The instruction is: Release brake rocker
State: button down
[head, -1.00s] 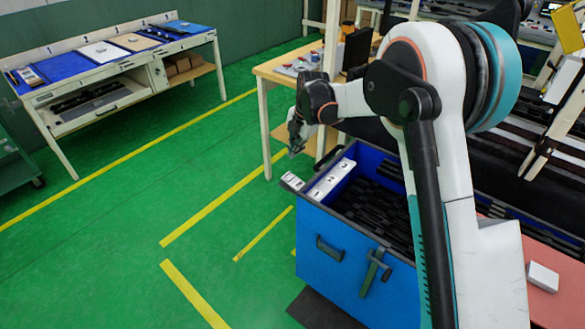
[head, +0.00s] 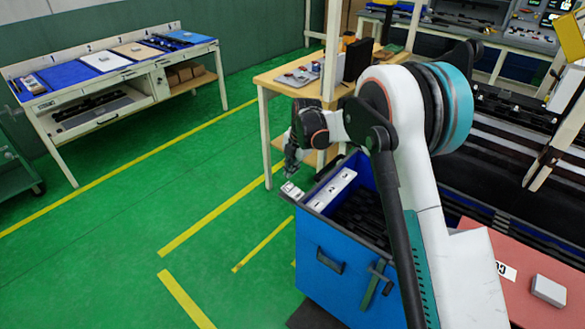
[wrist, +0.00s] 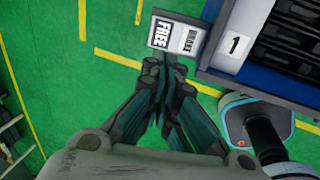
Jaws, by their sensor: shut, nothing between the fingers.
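The brake rocker (head: 291,191) is a small pale block at the near left corner of the blue cart (head: 318,235). Which side is pressed down I cannot tell. My gripper (head: 291,172) is just above the rocker in the head view. In the wrist view, the fingertips of my gripper (wrist: 164,66) are together and empty, just below the rocker's lower edge. Whether they touch it I cannot tell.
A white strip (head: 333,188) marked "1" runs along the cart's left rim, and dark parts (head: 365,215) lie inside. A wooden bench (head: 290,80) stands behind the cart. A pink surface (head: 530,270) is at right. Green floor left of the cart is clear.

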aim_at(283, 189)
jog(key=b+x, duration=0.3)
jog(key=x, duration=0.6)
jog(key=shift+f, duration=0.1)
jog(key=shift+w+a, duration=0.1)
jog(key=shift+w+a+f+g+h, duration=0.15)
jog(key=shift+a+f+g+h, duration=0.1)
jog(key=shift+f+g+h, duration=0.3)
jog(key=shift+w+a+f+g+h, duration=0.1)
jog(key=shift+w+a+g+h, duration=0.2)
jog(key=shift+h, duration=0.35)
jog(key=shift+s, duration=0.1)
jog(key=shift+a+f, duration=0.15)
jog(key=shift+f, duration=0.2)
jog(key=shift+a+r+p, duration=0.15)
jog(key=shift+r+p, duration=0.35)
notch_tip(283, 189, up, 13)
jog(key=w+a+p, duration=0.2)
jog(key=p, duration=0.2)
jog(key=shift+p, duration=0.3)
